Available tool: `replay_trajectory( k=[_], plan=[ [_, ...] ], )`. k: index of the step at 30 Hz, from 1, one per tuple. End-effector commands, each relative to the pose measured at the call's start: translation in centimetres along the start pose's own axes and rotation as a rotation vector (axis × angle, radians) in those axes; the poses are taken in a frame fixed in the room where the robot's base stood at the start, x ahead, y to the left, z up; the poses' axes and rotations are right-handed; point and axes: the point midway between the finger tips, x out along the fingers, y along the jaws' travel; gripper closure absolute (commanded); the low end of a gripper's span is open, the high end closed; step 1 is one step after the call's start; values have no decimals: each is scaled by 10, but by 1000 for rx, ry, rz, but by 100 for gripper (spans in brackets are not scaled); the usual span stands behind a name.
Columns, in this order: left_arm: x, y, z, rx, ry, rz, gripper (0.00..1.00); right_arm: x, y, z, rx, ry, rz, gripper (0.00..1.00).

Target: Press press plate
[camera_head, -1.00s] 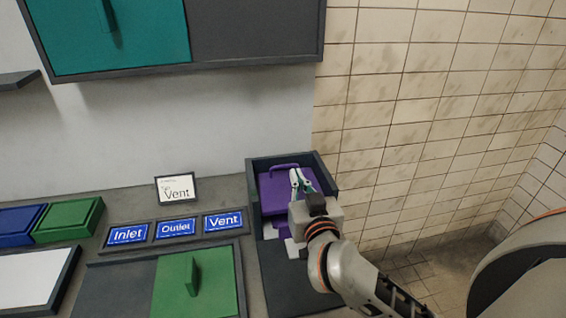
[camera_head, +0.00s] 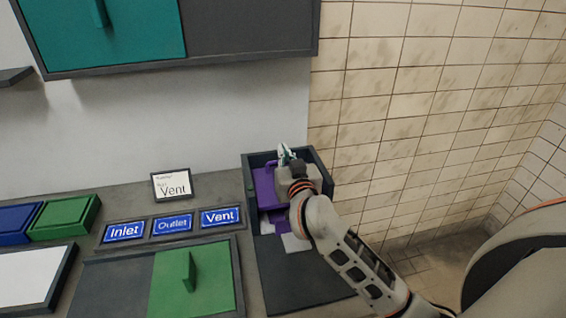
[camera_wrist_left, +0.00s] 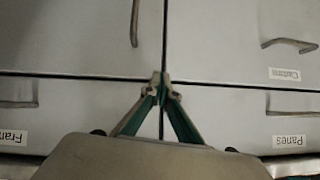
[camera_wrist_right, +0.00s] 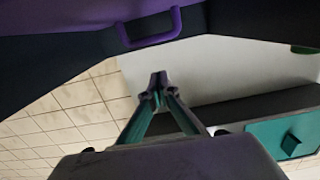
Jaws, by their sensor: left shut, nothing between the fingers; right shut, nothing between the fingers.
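Three blue plates lettered Inlet (camera_head: 123,232), Outlet (camera_head: 172,225) and Vent (camera_head: 220,217) lie in dark frames on the counter in the head view. I cannot tell which thing is the press plate. A small white card (camera_head: 172,185) behind them also reads Vent. My right gripper (camera_head: 286,153) is shut and empty over a dark open-topped box (camera_head: 249,186) holding a purple part (camera_head: 265,188), which my arm partly hides. The right wrist view shows the shut fingertips (camera_wrist_right: 158,80) apart from a purple handle (camera_wrist_right: 150,28). My left gripper (camera_wrist_left: 160,80) is shut, facing grey cupboard doors.
A green panel with a knob (camera_head: 188,278) lies in front of the plates. Blue (camera_head: 18,222) and green (camera_head: 64,218) boxes stand at the left. A teal-doored cabinet (camera_head: 100,35) hangs above. A tiled wall (camera_head: 420,110) stands to the right.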

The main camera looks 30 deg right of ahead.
Motion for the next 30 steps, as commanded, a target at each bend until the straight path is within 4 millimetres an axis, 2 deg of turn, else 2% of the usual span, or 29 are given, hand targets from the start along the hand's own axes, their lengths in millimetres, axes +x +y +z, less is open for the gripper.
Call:
replay_trajectory(
  k=[3,9,24,30],
  plan=[
    [0,0,-1,1,3,0,100,4,0,20,1,-6,1,100],
    [1,-1,-4,2,6,-1,100,8,0,35,0,-2,1,100],
    [1,-1,-3,0,5,-2,100,9,0,40,-3,0,-1,100],
    [1,-1,-3,-3,4,-2,100,11,-2,56,-9,-4,-5,100]
  ],
)
